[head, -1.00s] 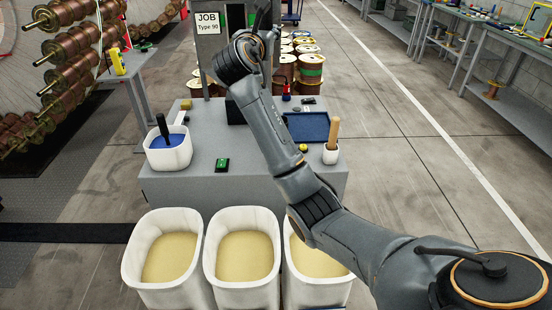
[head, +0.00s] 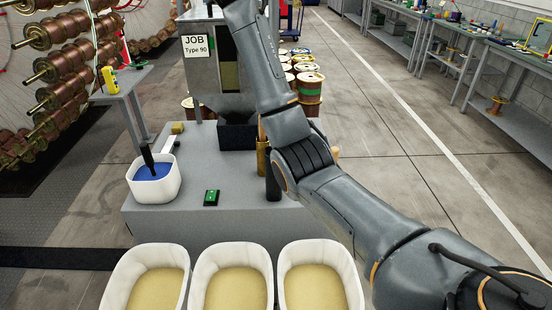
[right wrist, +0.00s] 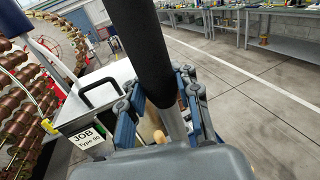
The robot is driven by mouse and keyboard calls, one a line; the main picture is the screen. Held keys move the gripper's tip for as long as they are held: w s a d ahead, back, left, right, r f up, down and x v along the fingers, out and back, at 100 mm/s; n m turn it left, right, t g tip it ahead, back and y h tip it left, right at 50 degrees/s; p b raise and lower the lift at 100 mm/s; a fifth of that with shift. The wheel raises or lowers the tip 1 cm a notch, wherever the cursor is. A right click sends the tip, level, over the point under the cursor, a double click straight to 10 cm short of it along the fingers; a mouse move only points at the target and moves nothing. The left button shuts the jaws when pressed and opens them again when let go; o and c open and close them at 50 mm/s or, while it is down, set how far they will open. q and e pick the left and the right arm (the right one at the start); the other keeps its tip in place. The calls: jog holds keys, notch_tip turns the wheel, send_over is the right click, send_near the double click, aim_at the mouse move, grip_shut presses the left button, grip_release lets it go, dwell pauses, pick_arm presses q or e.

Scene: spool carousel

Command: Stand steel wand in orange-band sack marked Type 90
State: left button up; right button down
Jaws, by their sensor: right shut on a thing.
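My right gripper (right wrist: 160,110) is shut on a wand with a thick black handle and a steel shaft (right wrist: 173,123), seen in the right wrist view. The wand is tilted in that picture, and its ends are hidden or out of frame. In the head view my right arm reaches up past the top edge, so that gripper is out of frame there. Three white open containers (head: 232,254) with pale yellow insides stand in front of the bench. I see no orange band or marking on them. A sign (head: 196,43) reads JOB Type 90. My left gripper is not in view.
The grey bench (head: 190,230) holds a white tub (head: 153,188) with blue inside and a black-handled tool, a green-topped device (head: 211,198) and a brass cylinder (head: 262,158). My arm hides the bench's right part. Spool racks (head: 60,70) stand left; floor on the right is clear.

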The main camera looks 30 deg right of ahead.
aim_at(271, 6)
jog(key=shift+s+a+f, duration=0.1)
jog(key=shift+a+f, duration=0.05)
jog(key=shift+a, duration=0.05)
jog(key=f, duration=0.3)
jog(key=f+p, duration=0.1)
jog(key=f, duration=0.1)
jog(key=shift+s+a+f, duration=0.2)
jog(key=shift+a, duration=0.1)
jog(key=f, duration=0.5)
jog(key=f+p, duration=0.1)
jog(key=f, duration=0.5)
jog(key=f+p, duration=0.1)
jog(key=f, duration=0.5)
jog(key=shift+w+d+f, duration=0.1)
jog(key=shift+d, duration=0.15)
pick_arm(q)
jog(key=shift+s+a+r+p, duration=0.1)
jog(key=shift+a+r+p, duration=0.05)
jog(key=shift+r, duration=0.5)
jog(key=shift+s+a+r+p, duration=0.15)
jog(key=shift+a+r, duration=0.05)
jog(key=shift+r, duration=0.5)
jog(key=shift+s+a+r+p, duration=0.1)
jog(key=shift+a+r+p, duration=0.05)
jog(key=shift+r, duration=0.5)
pick_arm(e)
jog(key=shift+f, duration=2.35)
jog(key=shift+a+f, duration=0.1)
